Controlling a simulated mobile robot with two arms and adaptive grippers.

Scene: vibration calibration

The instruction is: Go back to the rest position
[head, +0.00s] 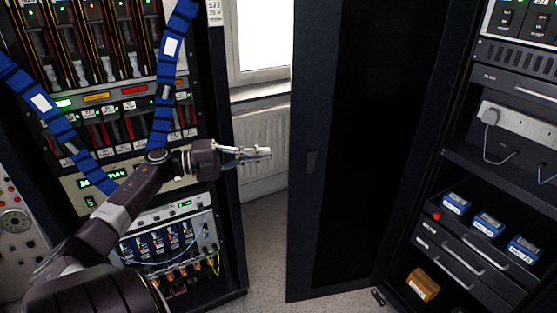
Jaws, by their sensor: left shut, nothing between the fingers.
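My left gripper (262,153) is at the end of my left arm, which comes in from the lower left. Its fingers point right, are together and hold nothing. It is in front of the gap between the left rack and the dark cabinet door, with the radiator behind it. My right gripper is not in this view.
A rack of instruments (188,231) with blue straps stands at left, behind my arm. A dark cabinet door (335,200) stands open in the middle. The right rack (470,160) holds drawers, a power strip and blue boxes. A radiator (262,130) and window are behind; floor shows between.

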